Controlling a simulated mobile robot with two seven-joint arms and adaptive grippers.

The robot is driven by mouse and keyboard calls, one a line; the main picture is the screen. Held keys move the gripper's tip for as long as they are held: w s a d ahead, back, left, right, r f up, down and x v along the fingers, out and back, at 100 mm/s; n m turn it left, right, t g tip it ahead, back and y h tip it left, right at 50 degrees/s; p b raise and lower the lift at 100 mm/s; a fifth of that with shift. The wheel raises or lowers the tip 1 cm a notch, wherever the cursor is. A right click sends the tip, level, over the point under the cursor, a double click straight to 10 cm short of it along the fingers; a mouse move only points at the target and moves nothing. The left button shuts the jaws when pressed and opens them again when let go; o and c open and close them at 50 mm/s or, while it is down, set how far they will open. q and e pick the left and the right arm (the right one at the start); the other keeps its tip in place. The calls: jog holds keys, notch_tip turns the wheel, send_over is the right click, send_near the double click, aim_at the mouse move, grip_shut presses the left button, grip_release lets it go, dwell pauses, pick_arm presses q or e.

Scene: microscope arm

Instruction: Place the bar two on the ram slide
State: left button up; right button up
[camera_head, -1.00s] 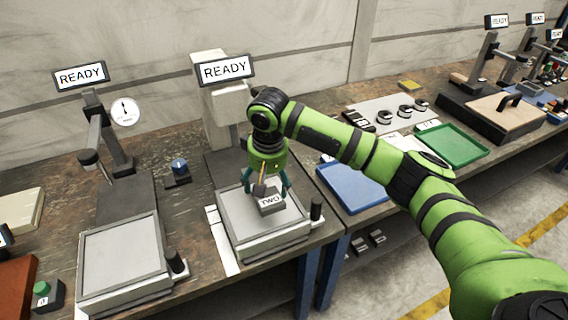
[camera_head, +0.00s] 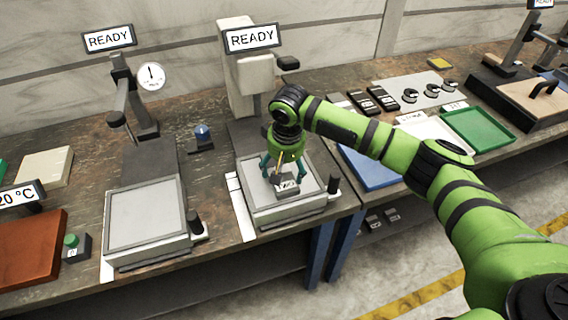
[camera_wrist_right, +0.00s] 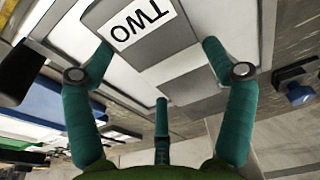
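The bar two (camera_head: 287,186), a small grey block with a white label reading TWO, lies on the light grey plate (camera_head: 262,205) of the middle station with a READY screen. This plate may be the ram slide; its name is not shown. My right gripper (camera_head: 289,174), with teal fingers, is low over the bar. In the right wrist view the bar (camera_wrist_right: 165,43) shows between the spread fingers of the gripper (camera_wrist_right: 158,50), which look open. Whether a fingertip touches the bar is unclear. My left gripper is not in view.
A similar station with a pale plate (camera_head: 146,213) stands at left, with a dark post (camera_head: 195,222) at its corner. Another dark post (camera_head: 333,184) stands right of the gripper. A blue tray (camera_head: 368,169) and a green tray (camera_head: 478,131) lie further right.

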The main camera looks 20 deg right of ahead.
aim_at(286, 175)
jog(key=shift+o, duration=0.2)
jog(key=shift+s+r, duration=0.1)
jog(key=shift+r, duration=0.35)
notch_tip(286, 175, up, 11)
jog(key=s+b, duration=0.1)
jog(key=shift+s+r, duration=0.2)
jog(key=shift+s, duration=0.15)
